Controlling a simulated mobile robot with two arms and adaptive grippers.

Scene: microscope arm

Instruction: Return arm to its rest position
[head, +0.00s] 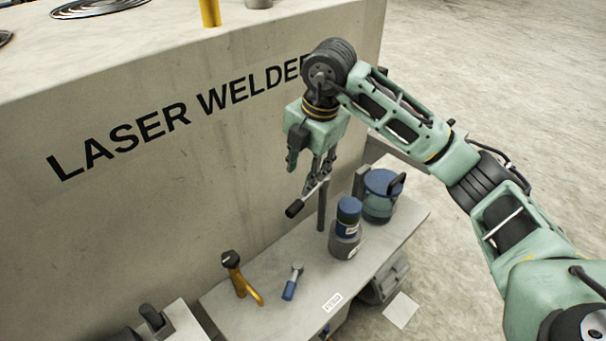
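My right gripper (308,174) hangs fingers-down in front of the grey welder housing. Its fingers look apart. Below it, a thin lever with a black grip (294,208) sticks out to the left from near the top of a dark upright post (322,208) on the bench; this looks like the arm. The fingertips are close to the lever's rod, and I cannot tell whether they touch it. The lever slopes down toward its grip. My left gripper is not in view.
The blue-capped bottle (346,225) and a blue-lidded container (380,195) stand on the bench (225,302), right of the post. A yellow tool (240,278) and a blue-handled tool (292,281) are at the front left. The laser welder housing (150,190) walls the left side.

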